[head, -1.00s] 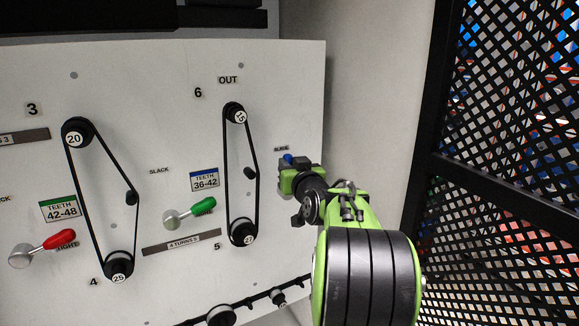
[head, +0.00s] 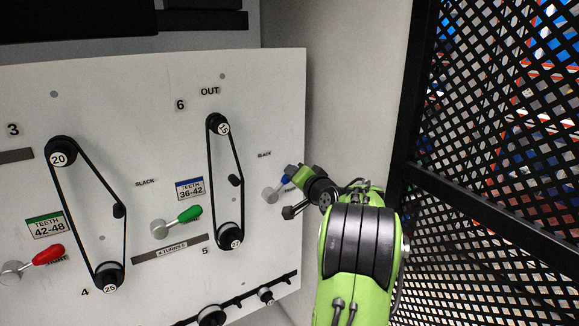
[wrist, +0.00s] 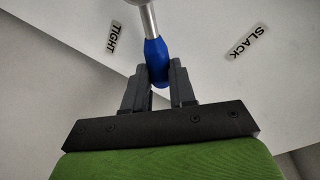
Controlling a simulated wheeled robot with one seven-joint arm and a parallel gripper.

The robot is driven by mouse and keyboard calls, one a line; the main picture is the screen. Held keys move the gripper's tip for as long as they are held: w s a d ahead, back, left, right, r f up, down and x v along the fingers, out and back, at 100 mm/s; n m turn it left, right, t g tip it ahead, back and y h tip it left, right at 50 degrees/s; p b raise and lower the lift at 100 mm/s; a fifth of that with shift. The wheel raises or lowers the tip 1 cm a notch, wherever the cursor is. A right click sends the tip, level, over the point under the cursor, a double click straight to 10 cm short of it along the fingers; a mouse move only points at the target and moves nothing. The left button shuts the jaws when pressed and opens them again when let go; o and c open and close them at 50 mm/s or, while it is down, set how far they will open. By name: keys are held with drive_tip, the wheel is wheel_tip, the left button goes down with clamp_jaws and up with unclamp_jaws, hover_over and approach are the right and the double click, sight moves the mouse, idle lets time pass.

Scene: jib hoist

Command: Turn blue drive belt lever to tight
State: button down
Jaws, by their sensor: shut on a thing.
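The blue lever has a silver hub and arm (head: 270,194) and a blue handle (head: 285,181), at the right edge of the white panel. In the head view it slants up and right. My gripper (head: 290,178) is shut on the blue handle and partly hides it. In the wrist view the blue handle (wrist: 156,60) sits between the two dark fingers of my gripper (wrist: 160,85). The lever lies between the TIGHT label (wrist: 112,37) and the SLACK label (wrist: 248,42). In the head view the SLACK label (head: 264,154) is above the lever.
A green lever (head: 188,215) and a red lever (head: 45,255) are on the panel to the left. Belts on pulleys (head: 217,124) stand beside them. A black mesh fence (head: 490,150) is at the right. A plain wall (head: 350,90) lies between panel and fence.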

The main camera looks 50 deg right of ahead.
drive_tip(key=shift+s+d+f+m+y+p, duration=0.1)
drive_tip(key=shift+d+f+m+y+p, duration=0.2)
drive_tip(key=shift+f+m+p, duration=0.35)
drive_tip(key=shift+s+d+f+m+y+p, duration=0.15)
drive_tip(key=shift+d+f+m+p, duration=0.3)
drive_tip(key=shift+m, duration=0.3)
drive_tip(key=shift+s+d+f+m+y+p, duration=0.1)
drive_tip(key=shift+d+f+m+y+p, duration=0.2)
drive_tip(key=shift+f+m, duration=0.35)
drive_tip(key=shift+a, duration=0.15)
drive_tip(key=c, duration=0.9)
unclamp_jaws()
drive_tip(key=shift+c, duration=0.2)
drive_tip(key=b+v, duration=0.4)
drive_tip(key=v, duration=1.1)
drive_tip(key=shift+s+a, duration=0.2)
drive_tip(key=shift+s, duration=0.1)
